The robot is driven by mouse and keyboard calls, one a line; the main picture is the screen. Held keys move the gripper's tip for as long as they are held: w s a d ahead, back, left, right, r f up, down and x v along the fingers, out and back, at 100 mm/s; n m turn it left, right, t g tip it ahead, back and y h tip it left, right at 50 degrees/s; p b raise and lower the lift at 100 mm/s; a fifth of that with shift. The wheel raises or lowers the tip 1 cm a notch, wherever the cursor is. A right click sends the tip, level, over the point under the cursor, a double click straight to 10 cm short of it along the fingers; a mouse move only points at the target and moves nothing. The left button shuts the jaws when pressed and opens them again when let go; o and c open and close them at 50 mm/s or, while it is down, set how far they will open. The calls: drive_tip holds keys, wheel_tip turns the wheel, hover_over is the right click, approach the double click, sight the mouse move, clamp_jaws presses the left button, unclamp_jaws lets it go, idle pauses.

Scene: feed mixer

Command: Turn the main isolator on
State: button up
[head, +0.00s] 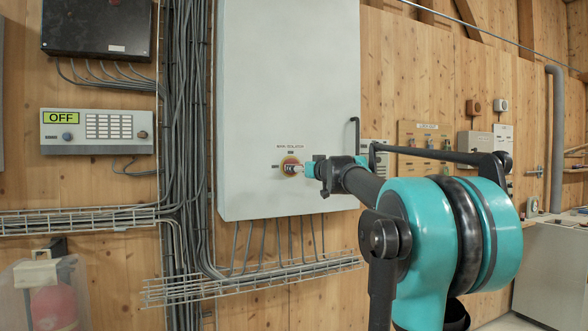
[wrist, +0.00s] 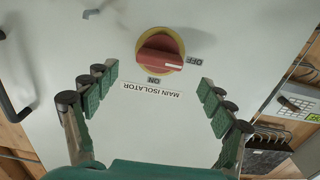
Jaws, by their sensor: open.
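The main isolator is a red rotary knob on a yellow disc (wrist: 160,50), on the front of a pale grey cabinet. In the wrist view its white mark points right, towards the OFF label; the ON label is below the knob. In the head view the isolator (head: 291,167) sits low on the cabinet door under its label. My gripper (wrist: 157,95) is open and empty, its green-padded fingers wide apart below the knob on either side of the MAIN ISOLATOR label. In the head view my gripper (head: 310,169) is just right of the knob; contact cannot be told.
The grey cabinet (head: 285,70) has a dark handle (head: 354,135) at its right edge. A control box (head: 97,131) showing OFF hangs to the left, beside bundled cables (head: 186,130). A wire cable tray (head: 250,283) runs below the cabinet.

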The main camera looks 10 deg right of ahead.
drive_tip(key=x, duration=0.7)
drive_tip(key=shift+w+a, duration=0.1)
drive_tip(key=shift+w, duration=0.2)
drive_tip(key=shift+c, duration=0.4)
drive_tip(key=c, duration=1.1)
